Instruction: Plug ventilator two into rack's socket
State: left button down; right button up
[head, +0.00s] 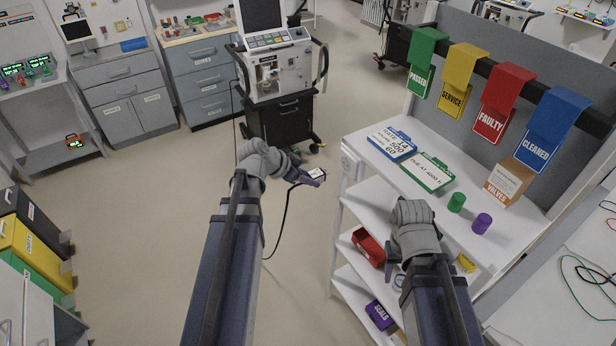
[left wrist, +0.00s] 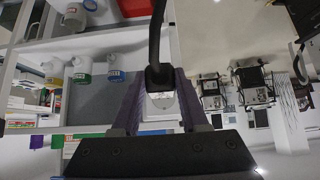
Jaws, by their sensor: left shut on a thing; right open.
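A ventilator (head: 278,68) stands on a dark wheeled cart (head: 284,122) at the back; its number is not readable. A black cable (head: 283,222) loops up from the floor to my left gripper (head: 312,177), which is shut on a plug with a white face or label (head: 318,173). In the left wrist view the plug (left wrist: 160,76) sits between the purple fingers, its cable (left wrist: 156,30) running upward. The white rack (head: 336,222) is just right of this gripper, apart from it. A small round fitting (head: 347,163) on its end may be the socket. My right gripper (head: 394,272) is open by the rack's shelves, partly hidden.
Green, yellow, red and blue tags (head: 503,100) hang over the rack. Red (head: 368,246) and purple bins sit below. The floor (head: 150,220) at left is clear.

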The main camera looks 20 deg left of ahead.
aim_at(322, 170)
pick_arm(q)
jog(key=shift+w+d, duration=0.85)
jog(key=shift+w, duration=0.2)
jog(key=shift+w+d, duration=0.8)
jog(key=shift+w, duration=0.25)
jog(key=shift+w+d, duration=0.85)
jog(key=shift+w, duration=0.2)
dwell(0.6)
jog(key=shift+c, duration=1.7)
grip_release()
jog(key=p+v, duration=0.5)
jog(key=v, duration=0.2)
jog(key=shift+d+r, duration=0.1)
jog(key=shift+s+a+r+p, duration=0.25)
jog(key=shift+r+p, duration=0.05)
jog(key=shift+p, duration=0.15)
